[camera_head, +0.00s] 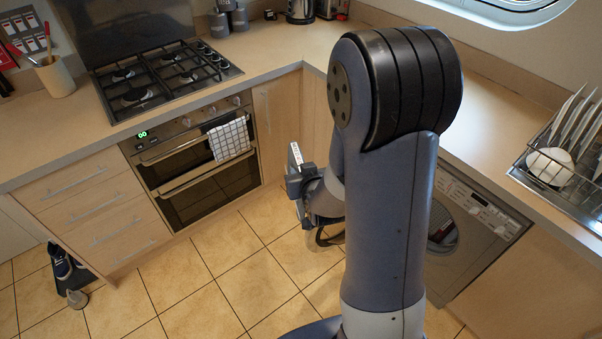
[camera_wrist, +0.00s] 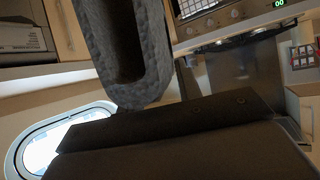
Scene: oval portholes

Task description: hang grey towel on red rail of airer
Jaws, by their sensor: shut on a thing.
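The grey towel (camera_wrist: 153,82) shows in the wrist view as a thick textured fold with a dark hollow, up against the dark edge of my gripper (camera_wrist: 165,118). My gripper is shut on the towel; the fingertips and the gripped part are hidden. In the head view my own arm covers most of the gripper, and I cannot make out the towel there. The airer and its red rail are in neither view.
A worktop (camera_head: 270,50) runs along the back and right, with a hob (camera_head: 165,75), oven (camera_head: 200,165) and checked cloth (camera_head: 229,139). A dish rack (camera_head: 565,165) stands right, above a washing machine (camera_head: 465,225). Tiled floor (camera_head: 220,260) is open at centre left.

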